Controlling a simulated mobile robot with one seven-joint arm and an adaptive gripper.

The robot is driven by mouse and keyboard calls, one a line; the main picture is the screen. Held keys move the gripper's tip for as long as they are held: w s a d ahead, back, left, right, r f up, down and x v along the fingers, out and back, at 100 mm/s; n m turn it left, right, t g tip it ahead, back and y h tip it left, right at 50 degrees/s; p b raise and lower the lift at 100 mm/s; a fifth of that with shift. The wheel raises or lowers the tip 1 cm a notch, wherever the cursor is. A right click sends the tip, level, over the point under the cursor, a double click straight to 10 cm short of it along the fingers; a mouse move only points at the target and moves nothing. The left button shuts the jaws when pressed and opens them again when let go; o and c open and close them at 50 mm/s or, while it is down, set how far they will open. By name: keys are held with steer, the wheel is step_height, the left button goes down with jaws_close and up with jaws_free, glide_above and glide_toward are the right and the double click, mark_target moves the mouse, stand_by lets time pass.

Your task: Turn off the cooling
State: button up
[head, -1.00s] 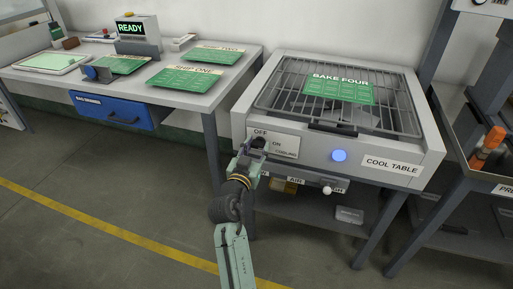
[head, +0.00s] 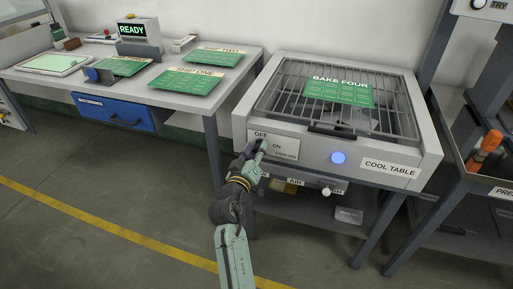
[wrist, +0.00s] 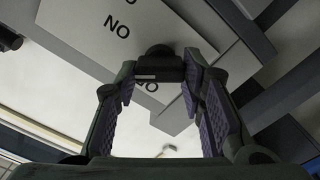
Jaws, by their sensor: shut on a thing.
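The cooling switch is a dark knob on a white plate (head: 284,149) marked OFF, ON and COOLING, on the front left of the cool table (head: 392,168). My gripper (head: 257,150) is at this plate and covers the knob in the head view. In the wrist view the dark knob (wrist: 160,66) sits between the fingertips of my gripper (wrist: 160,80), which is shut on it. The plate's lettering shows upside down there. A pale mark shows on the knob. Which label it points to I cannot tell.
A round blue light (head: 338,158) is lit on the table's front. A green BAKE FOUR card (head: 339,91) lies on the rack. Below hang an AIR label and a small white knob (head: 326,191). A bench with a blue drawer (head: 114,111) stands left.

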steer(key=n+p, duration=0.2)
steer(key=n, duration=0.3)
steer(key=shift+a+n+p, duration=0.1)
steer(key=shift+n+p, duration=0.2)
steer(key=shift+p, duration=0.05)
steer(key=shift+n+p, duration=1.25)
steer(key=shift+n, duration=1.05)
steer(key=shift+f, duration=0.1)
steer(key=o, duration=1.1)
steer(key=shift+o, duration=0.2)
steer(key=v, duration=0.7)
steer(key=shift+s, duration=0.2)
